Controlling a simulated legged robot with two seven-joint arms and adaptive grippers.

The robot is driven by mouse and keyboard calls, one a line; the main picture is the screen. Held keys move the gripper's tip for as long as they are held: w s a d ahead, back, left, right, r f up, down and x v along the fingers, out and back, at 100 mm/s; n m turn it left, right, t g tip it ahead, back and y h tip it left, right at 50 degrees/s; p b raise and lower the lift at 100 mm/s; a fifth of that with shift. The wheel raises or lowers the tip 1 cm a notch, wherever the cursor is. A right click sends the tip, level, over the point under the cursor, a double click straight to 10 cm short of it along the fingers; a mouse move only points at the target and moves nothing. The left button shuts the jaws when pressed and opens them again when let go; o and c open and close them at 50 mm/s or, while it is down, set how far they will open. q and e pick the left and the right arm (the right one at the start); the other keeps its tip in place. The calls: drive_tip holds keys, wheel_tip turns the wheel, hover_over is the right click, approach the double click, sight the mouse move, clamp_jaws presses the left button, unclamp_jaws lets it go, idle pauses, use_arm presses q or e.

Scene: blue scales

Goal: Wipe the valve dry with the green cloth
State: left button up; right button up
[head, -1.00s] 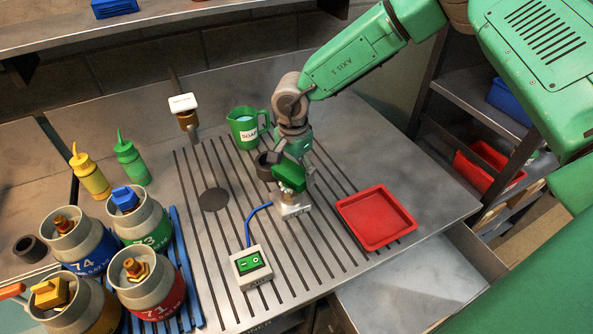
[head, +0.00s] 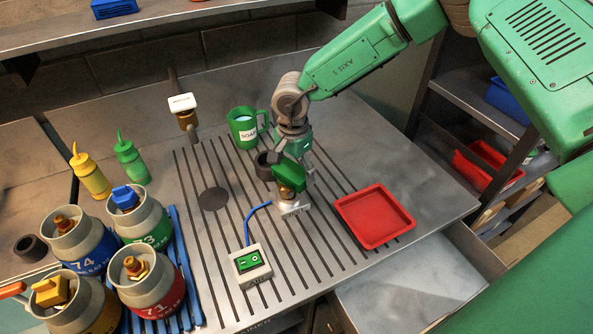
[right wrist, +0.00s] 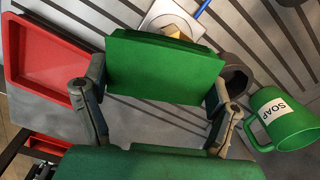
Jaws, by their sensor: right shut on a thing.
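My right gripper (head: 291,163) points down over the slatted worktop and is shut on the green cloth (head: 288,174). In the right wrist view the cloth (right wrist: 165,65) looks like a flat green block between the two fingers. The brass valve (head: 291,189) sits on a small white plate (head: 293,208), just below the cloth and partly covered by it. A bit of the valve (right wrist: 176,30) shows past the cloth in the right wrist view. I cannot tell if cloth and valve touch. My left gripper is not in view.
A green SOAP jug (head: 244,128) and a dark cup (head: 265,165) stand close behind the gripper. A red tray (head: 375,217) lies to the right. A switch box (head: 250,264) with a blue cable is in front. Several valve-topped cylinders stand at left.

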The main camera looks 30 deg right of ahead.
drive_tip(key=shift+a+f, duration=0.1)
drive_tip(key=shift+f, duration=0.2)
drive_tip(key=shift+c, duration=0.4)
drive_tip(key=shift+r, duration=0.1)
drive_tip(key=shift+w+r, duration=0.35)
drive_tip(key=shift+r, duration=0.45)
drive_tip(key=shift+s+r, duration=0.1)
drive_tip(key=shift+r, duration=1.55)
drive_tip(key=shift+f, duration=0.1)
